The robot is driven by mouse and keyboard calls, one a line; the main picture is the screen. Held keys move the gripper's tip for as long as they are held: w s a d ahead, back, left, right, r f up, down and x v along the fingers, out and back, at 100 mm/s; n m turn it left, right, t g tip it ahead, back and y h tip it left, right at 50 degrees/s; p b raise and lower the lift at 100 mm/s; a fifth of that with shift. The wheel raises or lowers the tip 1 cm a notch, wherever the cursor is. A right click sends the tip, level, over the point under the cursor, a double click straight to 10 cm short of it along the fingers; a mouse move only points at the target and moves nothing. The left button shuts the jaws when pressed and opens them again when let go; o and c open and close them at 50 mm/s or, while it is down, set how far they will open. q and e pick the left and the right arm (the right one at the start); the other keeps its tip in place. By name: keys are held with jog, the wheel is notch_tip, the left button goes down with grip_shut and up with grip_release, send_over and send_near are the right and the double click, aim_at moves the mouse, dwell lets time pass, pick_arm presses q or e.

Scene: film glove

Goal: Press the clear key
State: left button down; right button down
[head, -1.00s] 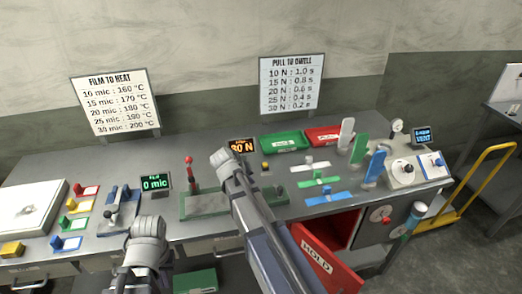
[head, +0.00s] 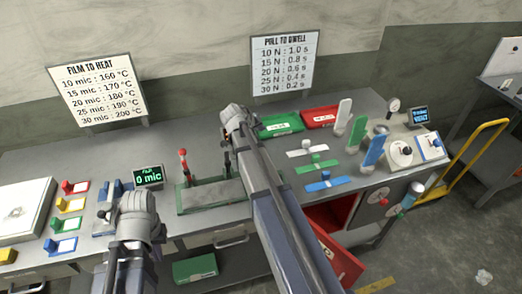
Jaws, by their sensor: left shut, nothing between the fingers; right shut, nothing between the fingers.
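I cannot make out a key marked clear. My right gripper (head: 237,116) is shut and empty. It reaches over the back of the bench and, with its arm, hides what lies behind it, including the orange force display. My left gripper (head: 138,204) is shut and empty over the front left of the bench, in front of a blue-handled device (head: 108,208) that it partly covers. A small black display (head: 148,175) reads "FILM 0 mic" in green. A blue-lit display (head: 420,115) stands at the right; its text is too small to read surely.
A red-handled lever (head: 184,164) stands on a green base (head: 203,197) between my arms. Green (head: 280,125) and red (head: 321,116) trays lie at the back. Upright paddles (head: 374,148) and a white dial unit (head: 402,153) stand right.

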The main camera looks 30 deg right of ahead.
jog(key=shift+f+b, duration=4.3)
jog(key=shift+f, duration=0.05)
jog(key=shift+f+b, duration=0.4)
jog(key=shift+f+b, duration=0.5)
jog(key=shift+r, duration=0.15)
jog(key=shift+r+p, duration=0.75)
jog(key=shift+p, duration=0.2)
notch_tip(320, 180, up, 5)
jog(key=p, duration=0.5)
jog(key=shift+r, duration=0.1)
